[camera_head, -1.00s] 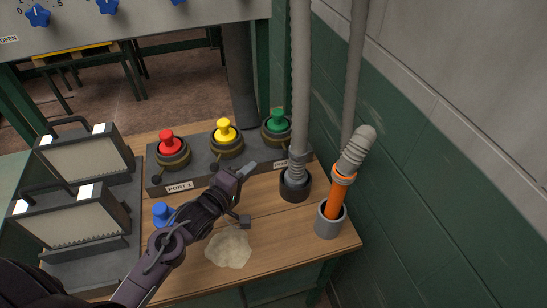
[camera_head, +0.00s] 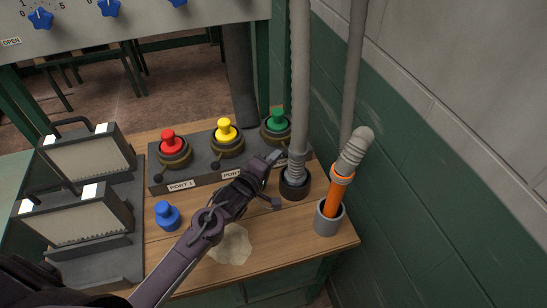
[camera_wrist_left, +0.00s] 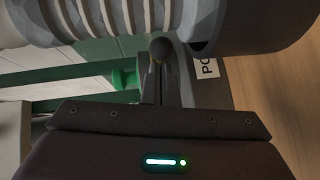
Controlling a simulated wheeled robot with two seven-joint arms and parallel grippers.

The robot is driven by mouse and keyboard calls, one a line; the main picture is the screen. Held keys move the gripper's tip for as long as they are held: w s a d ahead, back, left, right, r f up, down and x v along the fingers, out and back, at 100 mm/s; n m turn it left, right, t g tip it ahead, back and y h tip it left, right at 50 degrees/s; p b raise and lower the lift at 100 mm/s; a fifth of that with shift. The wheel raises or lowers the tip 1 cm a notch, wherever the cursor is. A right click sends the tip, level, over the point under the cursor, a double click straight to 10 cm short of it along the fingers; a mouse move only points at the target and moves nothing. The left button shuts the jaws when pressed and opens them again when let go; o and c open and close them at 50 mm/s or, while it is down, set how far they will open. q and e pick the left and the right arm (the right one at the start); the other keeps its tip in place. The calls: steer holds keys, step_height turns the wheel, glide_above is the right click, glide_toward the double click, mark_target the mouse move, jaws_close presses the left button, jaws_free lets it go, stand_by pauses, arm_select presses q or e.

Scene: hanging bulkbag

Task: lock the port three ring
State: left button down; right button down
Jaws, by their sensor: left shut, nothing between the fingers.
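The port three plug (camera_head: 277,121) is green and sits upright in its dark ring (camera_head: 276,133) at the right end of the port box (camera_head: 185,177). My left gripper (camera_head: 274,157) is shut and empty. In the head view its tips are just in front of the port three ring, beside the grey hose. In the left wrist view a lever with a dark ball knob (camera_wrist_left: 160,48) stands straight ahead, close to the gripper, with part of a port label beside it. Whether the tips touch the lever cannot be told. The arm partly covers the box front and its labels.
A thick grey hose (camera_head: 296,165) in a black base stands right of my gripper; its ribs fill the top of the left wrist view. Red (camera_head: 173,142) and yellow (camera_head: 226,130) plugs and a blue knob (camera_head: 167,215) stand left.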

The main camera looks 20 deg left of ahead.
arm_select(q)
steer(key=shift+w+d+n+y, duration=0.2)
steer(key=shift+d+n+y, duration=0.5)
steer(key=shift+d+y, duration=0.1)
steer(key=shift+w+d, duration=0.25)
steer(key=shift+d, duration=0.3)
steer(key=shift+a+p, duration=0.1)
steer(key=shift+p, duration=0.2)
